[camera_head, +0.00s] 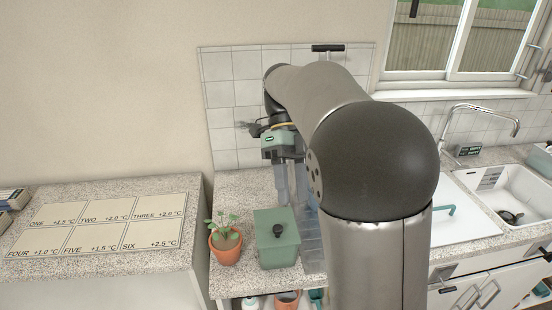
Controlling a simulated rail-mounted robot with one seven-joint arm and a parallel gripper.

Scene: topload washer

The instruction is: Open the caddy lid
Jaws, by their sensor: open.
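The green caddy (278,253) stands on the speckled counter, with its lid (276,217) on top. The lid looks closed and has a dark round knob (278,231). My gripper (294,198) is above and behind the caddy, slightly to the right of the knob, with its fingers pointing down. The fingers are apart, with nothing seen between them. It appears clear of the knob. My arm hides the counter to the right of the caddy and part of the gripper's surroundings.
A potted plant (226,244) stands close on the caddy's left. A bluish clear container (312,246) is on its right, partly behind my arm. A tiled wall (233,92) rises behind. The sink (520,196) and tap (485,110) are at the right.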

